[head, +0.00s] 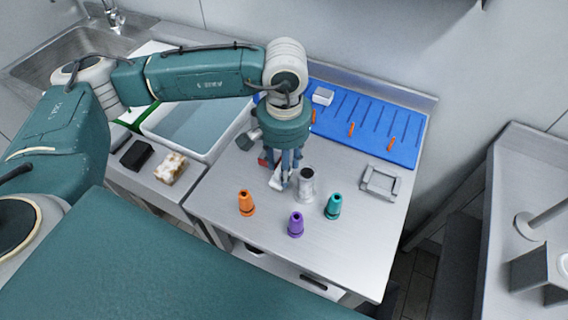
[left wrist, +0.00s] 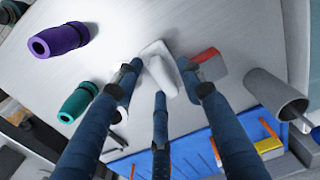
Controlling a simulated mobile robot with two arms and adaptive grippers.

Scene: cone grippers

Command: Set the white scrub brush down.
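The white scrub brush (head: 277,180) is at the middle of the steel table, under my left gripper (head: 287,178). In the left wrist view the brush (left wrist: 163,66) appears to lie on the table top. My left gripper (left wrist: 160,78) points down, with its fingers spread around the brush. There is visible room between the side fingertips and the narrow white part. The fingers hide part of the brush in both views. My right gripper is not in view.
A metal cylinder (head: 306,184) stands close by. Orange (head: 246,203), purple (head: 296,224) and teal (head: 333,206) cones stand in front. A red object (left wrist: 208,62) lies beside the brush. A blue board (head: 404,145) and grey frame (head: 380,182) lie behind. The front right is clear.

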